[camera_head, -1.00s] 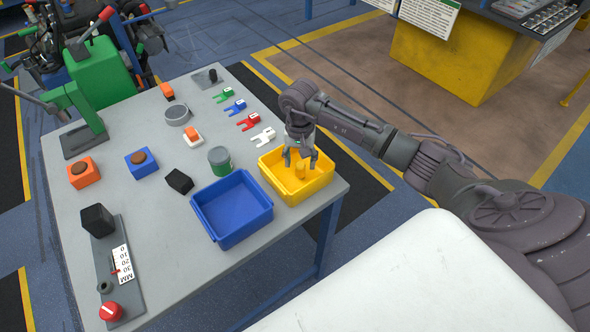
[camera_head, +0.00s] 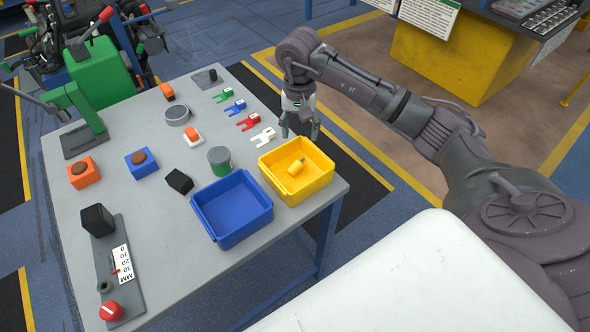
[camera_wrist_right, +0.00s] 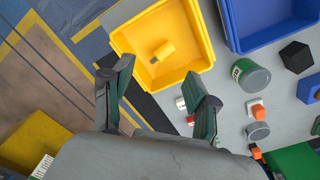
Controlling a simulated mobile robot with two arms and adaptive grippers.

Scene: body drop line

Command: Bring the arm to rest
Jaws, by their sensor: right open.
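My right gripper (camera_head: 300,129) is open and empty. In the head view it is raised behind the far edge of the yellow bin (camera_head: 318,186), at the table's right side. In the right wrist view the two fingers (camera_wrist_right: 157,98) stand apart with nothing between them. A small yellow part (camera_head: 296,167) lies tilted on the floor of the yellow bin; it also shows in the right wrist view (camera_wrist_right: 163,51). My left gripper is in neither view.
A blue bin (camera_head: 231,209) stands beside the yellow one. A green can (camera_head: 220,160), a black block (camera_head: 179,182) and several coloured forked pieces, one white (camera_head: 263,138), lie on the grey table (camera_head: 165,250). Floor right of the table is clear.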

